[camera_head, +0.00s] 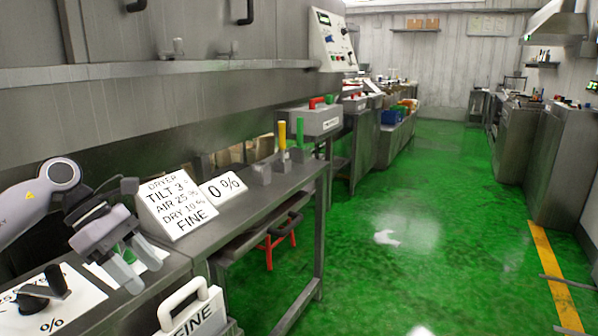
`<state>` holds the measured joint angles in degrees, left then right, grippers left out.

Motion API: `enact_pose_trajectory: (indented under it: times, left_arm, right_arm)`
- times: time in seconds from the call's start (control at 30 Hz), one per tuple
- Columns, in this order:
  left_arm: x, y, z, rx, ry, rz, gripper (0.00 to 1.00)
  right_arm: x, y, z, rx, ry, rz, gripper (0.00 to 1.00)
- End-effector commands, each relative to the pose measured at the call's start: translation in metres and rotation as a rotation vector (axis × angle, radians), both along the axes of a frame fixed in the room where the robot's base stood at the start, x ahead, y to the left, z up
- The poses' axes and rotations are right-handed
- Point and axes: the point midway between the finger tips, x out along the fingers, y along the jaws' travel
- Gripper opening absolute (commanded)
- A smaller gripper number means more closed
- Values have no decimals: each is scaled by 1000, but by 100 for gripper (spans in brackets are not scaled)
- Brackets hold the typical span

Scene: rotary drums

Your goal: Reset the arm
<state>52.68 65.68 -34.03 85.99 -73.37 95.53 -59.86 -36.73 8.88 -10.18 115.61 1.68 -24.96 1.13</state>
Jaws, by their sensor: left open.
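My left arm comes in from the left edge, and my left gripper (128,272) is open and empty, its fingers pointing down over the near end of the metal counter. Behind the fingers is a white plate with a green mark (151,259). Just right of the gripper stands a white sign (176,207) reading DRYER, TILT 3, AIR 25, DRY 10, FINE. My right gripper is not in view.
A panel with a black knob (40,296) lies at bottom left. A white handled FINE sign (190,306) is in front. A 0 % sign (223,187), yellow lever (282,136) and green lever (300,134) stand farther along. Green floor (400,220) is open at right.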

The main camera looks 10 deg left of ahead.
Motion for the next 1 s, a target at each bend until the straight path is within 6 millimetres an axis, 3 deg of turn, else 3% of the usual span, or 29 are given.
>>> enact_pose_trajectory:
  times: [0.1,0.3,0.5,0.67,0.77,0.87,1.0]
  left_arm:
    - [7,-59,-14,-207,44,35,54]
    - [8,-154,-23,-644,218,204,54]
    - [8,-208,-21,-1090,521,498,54]
    - [10,-217,-31,-1409,827,809,54]
    - [8,-212,-49,-1584,1038,1035,54]
    - [0,-202,-77,-1738,1259,1286,54]
    - [-29,-187,-130,-1910,1576,1674,54]
  right_arm:
    - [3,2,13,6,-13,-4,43]
    - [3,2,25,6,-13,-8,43]
    - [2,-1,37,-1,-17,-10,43]
    - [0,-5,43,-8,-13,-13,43]
    - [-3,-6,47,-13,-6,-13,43]
    - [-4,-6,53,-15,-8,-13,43]
    - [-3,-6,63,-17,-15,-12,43]
